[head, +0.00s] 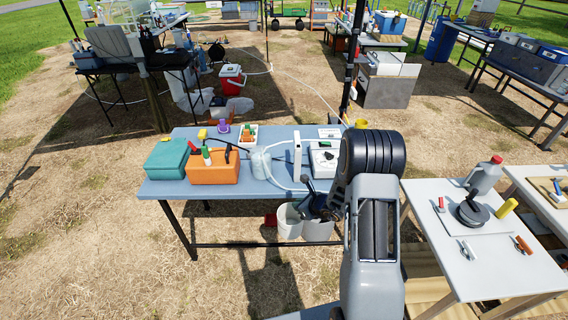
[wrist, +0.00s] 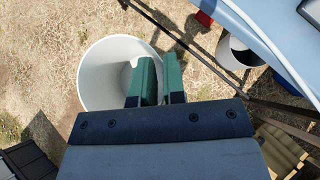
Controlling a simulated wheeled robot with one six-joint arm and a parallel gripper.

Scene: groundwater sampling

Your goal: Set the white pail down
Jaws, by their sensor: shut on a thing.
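The white pail (head: 286,226) is upright at the front edge of the blue-topped table, low near the table's crossbar. In the wrist view its open mouth (wrist: 102,72) faces me and it looks empty. My gripper (wrist: 159,66) has its two green fingers on either side of the pail's right wall and is shut on it. In the head view my gripper is partly hidden by my arm. Whether the pail's base touches the ground is not clear.
A grey pail (head: 320,231) stands just right of the white pail; its dark mouth shows in the wrist view (wrist: 241,54). The blue table (head: 262,190) and its dark crossbar are close. A small red object (head: 270,219) lies under the table. Dry grass left of the pail is clear.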

